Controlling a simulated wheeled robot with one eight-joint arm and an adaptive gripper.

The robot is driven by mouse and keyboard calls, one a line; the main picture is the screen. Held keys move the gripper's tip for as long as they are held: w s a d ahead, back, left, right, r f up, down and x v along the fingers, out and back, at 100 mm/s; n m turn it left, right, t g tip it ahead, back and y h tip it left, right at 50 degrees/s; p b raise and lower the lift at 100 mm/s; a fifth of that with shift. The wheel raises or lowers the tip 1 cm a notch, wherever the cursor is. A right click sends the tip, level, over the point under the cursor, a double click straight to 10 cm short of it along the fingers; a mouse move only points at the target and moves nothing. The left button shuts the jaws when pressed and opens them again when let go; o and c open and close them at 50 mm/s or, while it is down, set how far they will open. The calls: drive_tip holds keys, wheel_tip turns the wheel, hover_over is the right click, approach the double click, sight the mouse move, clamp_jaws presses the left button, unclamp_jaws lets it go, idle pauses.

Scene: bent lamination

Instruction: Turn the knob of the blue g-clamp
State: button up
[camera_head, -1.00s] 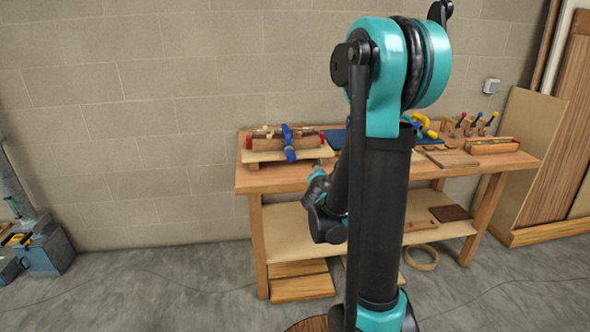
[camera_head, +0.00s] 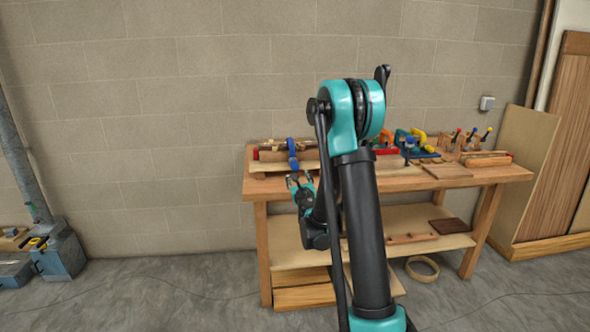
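The blue g-clamp (camera_head: 293,154) stands upright around the wooden lamination form (camera_head: 272,155) at the left end of the workbench. Its knob is too small to make out clearly. My gripper (camera_head: 299,180) is just in front of the bench's front edge, below the clamp and a little to its right. Its two fingers point up towards the clamp and appear spread, with nothing seen between them. A gap shows between the fingers and the clamp. My arm hides part of the bench to the right of the clamp.
The wooden workbench (camera_head: 400,184) stands against the block wall. Red, blue and yellow clamps (camera_head: 418,139) and wooden blocks lie on its right half. A lower shelf (camera_head: 290,252) holds boards. A ring (camera_head: 422,268) lies on the floor.

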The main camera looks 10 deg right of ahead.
sight(295, 168)
drive_tip(key=w, duration=1)
drive_tip(key=shift+w, duration=0.1)
drive_tip(key=shift+c, duration=0.5)
drive_tip(key=c, duration=1.1)
drive_tip(key=shift+o, duration=0.2)
